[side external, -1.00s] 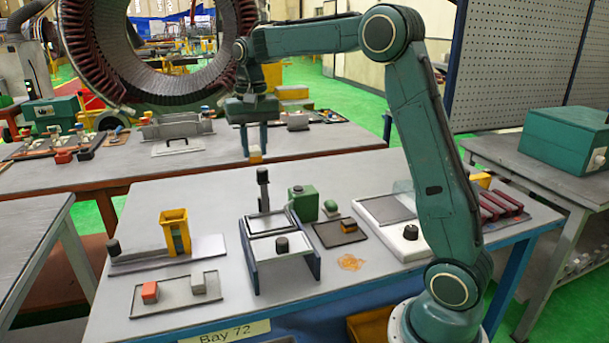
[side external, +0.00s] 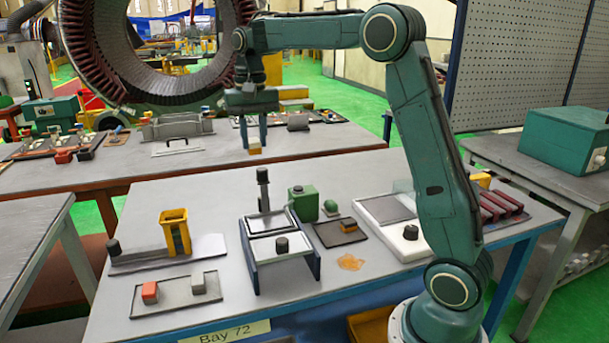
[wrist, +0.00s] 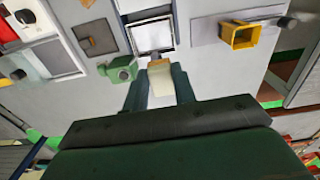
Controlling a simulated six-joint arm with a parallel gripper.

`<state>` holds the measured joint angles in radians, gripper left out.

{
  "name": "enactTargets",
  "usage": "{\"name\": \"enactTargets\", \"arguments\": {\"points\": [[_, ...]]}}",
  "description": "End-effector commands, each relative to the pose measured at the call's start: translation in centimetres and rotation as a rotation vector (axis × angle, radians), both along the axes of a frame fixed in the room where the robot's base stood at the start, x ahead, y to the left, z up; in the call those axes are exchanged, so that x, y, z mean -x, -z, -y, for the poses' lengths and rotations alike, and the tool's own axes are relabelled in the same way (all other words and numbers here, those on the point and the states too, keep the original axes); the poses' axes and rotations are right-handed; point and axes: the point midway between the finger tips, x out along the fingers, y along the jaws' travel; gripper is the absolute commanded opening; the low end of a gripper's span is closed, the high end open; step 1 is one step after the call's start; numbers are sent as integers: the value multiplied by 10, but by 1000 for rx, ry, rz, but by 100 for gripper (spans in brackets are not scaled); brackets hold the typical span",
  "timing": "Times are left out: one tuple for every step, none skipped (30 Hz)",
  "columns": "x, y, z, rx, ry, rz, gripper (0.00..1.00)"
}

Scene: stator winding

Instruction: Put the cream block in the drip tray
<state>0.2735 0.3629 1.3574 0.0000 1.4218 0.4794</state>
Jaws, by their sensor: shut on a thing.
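My gripper (side external: 253,143) is shut on the cream block (side external: 255,151), high above the far side of the near bench. In the wrist view the cream block (wrist: 161,88) sits between the two fingers, with a brown-orange part at its far end. A shallow grey tray (side external: 167,308) at the front left of the bench carries a red block and a grey block. A dark tray (side external: 327,238) right of centre carries a brown-orange block. I cannot tell which of these is the drip tray.
A blue-sided stand (side external: 283,262) with an upright black-handled post is mid-bench. A yellow bin (side external: 175,230) stands left on a grey plate. A green box (side external: 303,203) stands behind the dark tray. A white-framed unit (side external: 408,243) lies right. An orange stain (side external: 350,262) marks the bench.

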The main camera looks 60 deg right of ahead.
Motion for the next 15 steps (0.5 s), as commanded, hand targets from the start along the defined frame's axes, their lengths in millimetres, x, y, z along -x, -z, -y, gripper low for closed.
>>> {"name": "enactTargets", "arguments": {"points": [[0,-3,0,1,0,2,4],[0,-5,0,1,0,2,4],[-1,-8,0,1,0,3,4],[-1,-11,0,1,0,4,4],[-1,-15,0,1,0,4,4],[-1,-19,0,1,0,4,4],[0,-24,0,1,0,4,4],[0,-25,0,1,0,3,4],[-1,-28,0,1,0,3,4],[-1,-30,0,1,0,3,4],[-1,-33,0,1,0,2,4],[-1,-36,0,1,0,3,4],[-1,-39,0,1,0,3,4],[-1,-42,0,1,0,3,4],[0,-46,0,1,0,3,4]]}}
